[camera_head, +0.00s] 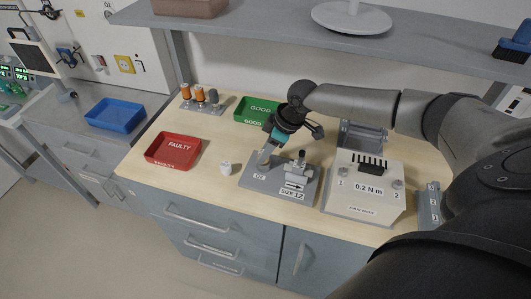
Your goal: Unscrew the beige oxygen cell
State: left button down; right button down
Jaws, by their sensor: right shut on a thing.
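My right gripper (266,153), at the end of the dark arm coming in from the right, points down at the left part of a grey fixture (249,183) with an O2 label. It is shut on a small pale piece in the fixture, which I take for the beige oxygen cell; the fingers mostly hide it. The fixture's right part carries a knob-like fitting (300,162) above a SIZE 12 label with an arrow. My left gripper is not in view.
A red FAULTY tray (173,161) lies left, a green GOOD tray (243,112) behind. Orange and grey cylinders (199,95) stand at the back left. A 0.2 N·m box (368,205) stands right of the fixture. A shelf (270,38) overhangs the back. A blue tray (114,125) sits far left.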

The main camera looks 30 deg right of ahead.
jog(key=shift+n+g+y+b, duration=0.35)
jog(key=shift+n+b, duration=0.25)
jog(key=shift+n, duration=0.5)
jog(key=shift+p, duration=0.35)
jog(key=c, duration=0.6)
grip_release()
jog(key=shift+c, duration=0.2)
jog(key=shift+r+p, duration=0.1)
jog(key=shift+p, duration=0.25)
jog(key=shift+m+p, duration=0.3)
jog(key=shift+p, duration=0.15)
jog(key=shift+a+m+t+h+p, duration=0.1)
jog(key=shift+m+t+h+p, duration=0.3)
jog(key=shift+m+p, duration=1.15)
jog(key=shift+a+m+t+h+p, duration=0.1)
jog(key=shift+m+t+h+p, duration=0.5)
jog(key=shift+p, duration=1.6)
jog(key=shift+s+m+h+p, duration=0.1)
jog(key=shift+m+h+p, duration=0.35)
jog(key=shift+m+p, duration=1.65)
jog(key=shift+p, duration=0.3)
